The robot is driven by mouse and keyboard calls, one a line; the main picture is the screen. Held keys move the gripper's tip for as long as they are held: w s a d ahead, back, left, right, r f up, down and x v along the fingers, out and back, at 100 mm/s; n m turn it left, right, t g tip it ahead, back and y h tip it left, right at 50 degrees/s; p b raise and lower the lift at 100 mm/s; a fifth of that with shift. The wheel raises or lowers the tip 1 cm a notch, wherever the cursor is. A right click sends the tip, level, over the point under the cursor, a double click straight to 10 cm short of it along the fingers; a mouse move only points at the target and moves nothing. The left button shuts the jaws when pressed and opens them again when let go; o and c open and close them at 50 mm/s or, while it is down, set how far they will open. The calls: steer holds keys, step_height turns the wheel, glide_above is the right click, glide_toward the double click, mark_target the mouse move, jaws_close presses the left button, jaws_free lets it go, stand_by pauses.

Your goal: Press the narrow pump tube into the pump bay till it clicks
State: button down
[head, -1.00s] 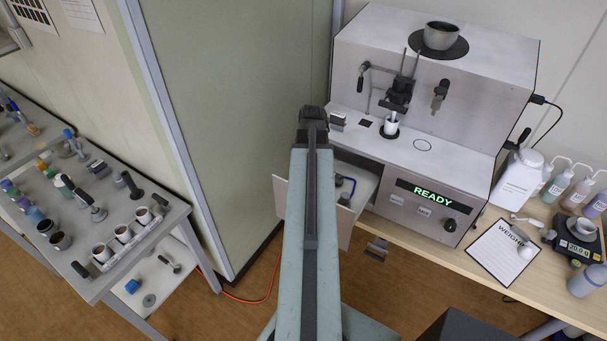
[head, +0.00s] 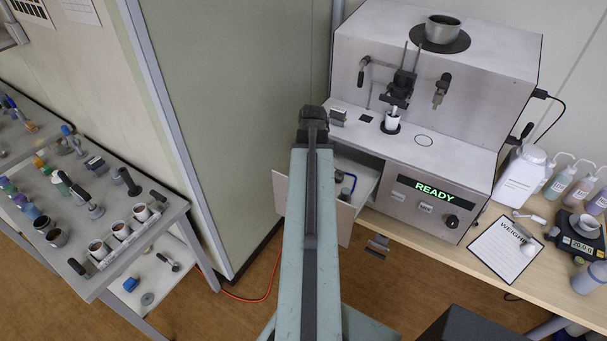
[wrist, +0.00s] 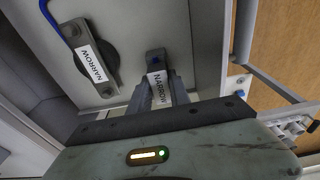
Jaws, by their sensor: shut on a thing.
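In the wrist view my gripper (wrist: 160,100) is shut on a small dark part with a white NARROW label (wrist: 157,82) and a blue spot at its far end. I take this part to be the narrow pump tube. Up and left of it, apart from it, lies a round dark wheel under a metal bar with another NARROW label (wrist: 90,62). A blue tube (wrist: 48,12) runs beside the wheel. In the head view the open pump bay (head: 366,176) juts from the analyser's front, with blue tubing (head: 349,186) inside. My arm hides the gripper there.
The analyser (head: 435,80) shows READY. A bench at right holds a white jug (head: 522,178), bottles, a clipboard (head: 503,250) and a scale. A side table (head: 175,218) at left carries cups and tools. A green panel (head: 240,100) stands close left of my arm.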

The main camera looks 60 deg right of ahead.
steer(key=c, duration=1.1)
jaws_free()
steer(key=shift+c, duration=0.2)
steer(key=r+p, duration=0.5)
steer(key=s+r+p, duration=0.1)
steer(key=r+p, duration=0.2)
steer(key=shift+f, duration=0.1)
